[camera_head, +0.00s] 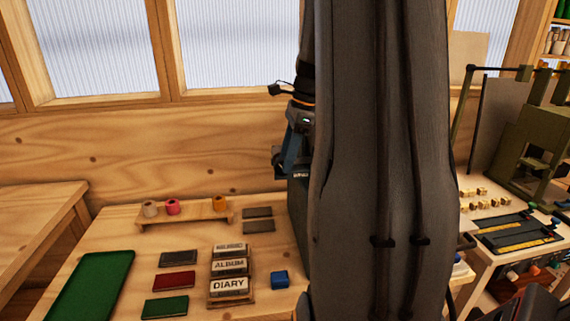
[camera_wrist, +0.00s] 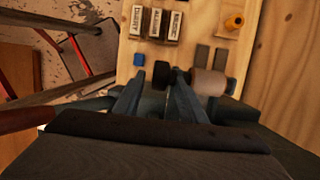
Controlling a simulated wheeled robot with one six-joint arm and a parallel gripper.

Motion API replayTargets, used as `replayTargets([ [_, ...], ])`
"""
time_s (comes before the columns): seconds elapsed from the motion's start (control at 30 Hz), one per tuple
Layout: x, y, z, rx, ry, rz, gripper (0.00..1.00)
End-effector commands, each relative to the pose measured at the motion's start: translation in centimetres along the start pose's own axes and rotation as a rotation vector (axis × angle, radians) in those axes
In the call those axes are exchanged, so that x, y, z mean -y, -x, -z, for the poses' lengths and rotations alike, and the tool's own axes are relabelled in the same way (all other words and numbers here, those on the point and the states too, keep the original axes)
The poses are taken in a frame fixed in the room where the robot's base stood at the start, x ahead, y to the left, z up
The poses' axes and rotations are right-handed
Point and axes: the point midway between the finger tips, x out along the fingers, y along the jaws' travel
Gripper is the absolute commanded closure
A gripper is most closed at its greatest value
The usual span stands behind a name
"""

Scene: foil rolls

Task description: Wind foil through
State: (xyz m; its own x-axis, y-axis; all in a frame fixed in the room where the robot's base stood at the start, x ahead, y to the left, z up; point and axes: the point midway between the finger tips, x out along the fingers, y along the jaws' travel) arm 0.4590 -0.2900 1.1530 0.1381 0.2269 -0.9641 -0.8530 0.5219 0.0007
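In the wrist view, my gripper (camera_wrist: 156,76) has its two blue-grey fingers apart. A black round knob (camera_wrist: 160,74) shows between the fingertips, nearer the right one; a gap shows on its left, and I cannot tell whether it touches the right finger. A tan roll (camera_wrist: 209,82) lies just right of the right finger, in line with the knob. In the head view, my gripper (camera_head: 280,165) is small and partly hidden by my arm, above a dark machine (camera_head: 299,205). A wooden rack (camera_head: 190,216) holds a cream roll (camera_head: 150,209), a pink roll (camera_head: 172,207) and an orange roll (camera_head: 219,203).
Labelled blocks, with DIARY (camera_head: 230,287) nearest, stand mid-table. A blue block (camera_head: 280,279), a red piece (camera_head: 174,282), a green piece (camera_head: 165,307) and a green tray (camera_head: 92,285) lie around them. My arm hides the table's right part. Another bench (camera_head: 508,225) stands at right.

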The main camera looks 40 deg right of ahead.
Motion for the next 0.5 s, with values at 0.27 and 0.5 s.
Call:
replayTargets([
  [0.27,0.1,4.4,0.1,-0.001,-0.001,0.004,0.62],
  [0.5,0.0,6.1,0.0,0.0,0.0,0.001,0.62],
])
